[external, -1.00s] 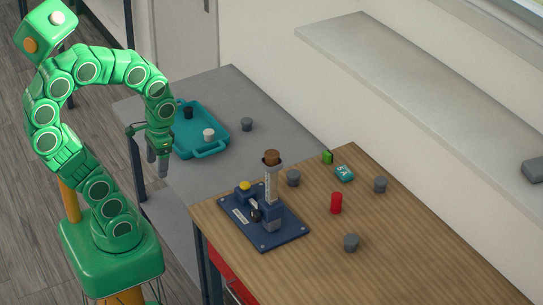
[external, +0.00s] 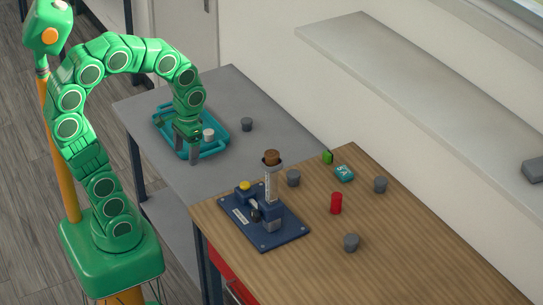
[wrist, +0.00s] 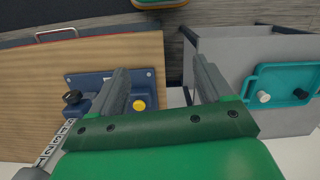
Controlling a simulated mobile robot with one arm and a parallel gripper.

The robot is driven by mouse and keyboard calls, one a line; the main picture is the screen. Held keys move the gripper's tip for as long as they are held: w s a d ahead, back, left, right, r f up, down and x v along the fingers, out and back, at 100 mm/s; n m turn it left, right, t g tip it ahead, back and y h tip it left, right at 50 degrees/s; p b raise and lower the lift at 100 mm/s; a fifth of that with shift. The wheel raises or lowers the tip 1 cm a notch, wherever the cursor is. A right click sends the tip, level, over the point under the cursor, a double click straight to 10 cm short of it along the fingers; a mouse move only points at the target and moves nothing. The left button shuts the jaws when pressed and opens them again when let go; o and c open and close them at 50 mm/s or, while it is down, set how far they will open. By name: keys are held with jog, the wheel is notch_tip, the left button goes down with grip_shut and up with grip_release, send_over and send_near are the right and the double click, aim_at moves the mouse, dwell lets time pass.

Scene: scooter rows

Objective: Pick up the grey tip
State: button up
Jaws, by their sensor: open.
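Several small grey tapered pieces match the grey tip; which one is meant I cannot tell. One grey piece (external: 246,124) stands on the grey table right of the teal tray. Others stand on the wooden table: one behind the blue stand (external: 293,178), one at the right (external: 380,184) and one nearer the front (external: 351,242). My gripper (external: 187,152) is open and empty, pointing down by the tray's front side in the external view. In the wrist view its fingers (wrist: 163,78) are spread, with no grey piece between them.
The teal tray (external: 214,149) holds a white piece (external: 208,134); a black piece (wrist: 300,93) in it shows in the wrist view.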

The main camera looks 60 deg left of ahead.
jog(key=w+d+f+n, duration=0.2)
jog(key=w+f, duration=0.1)
jog(key=w, duration=1.6)
jog(key=t, duration=0.1)
send_over(293, 174)
jog(key=shift+n, duration=0.4)
jog(key=f, duration=0.7)
jog(key=shift+a+f, duration=0.25)
jog(key=shift+f, duration=0.1)
jog(key=shift+w+d+f, duration=0.1)
jog(key=shift+f, duration=0.25)
jog(key=shift+d+f, duration=0.1)
jog(key=shift+f, duration=3.6)
jog(key=c, duration=1.1)
jog(key=shift+r, duration=0.15)
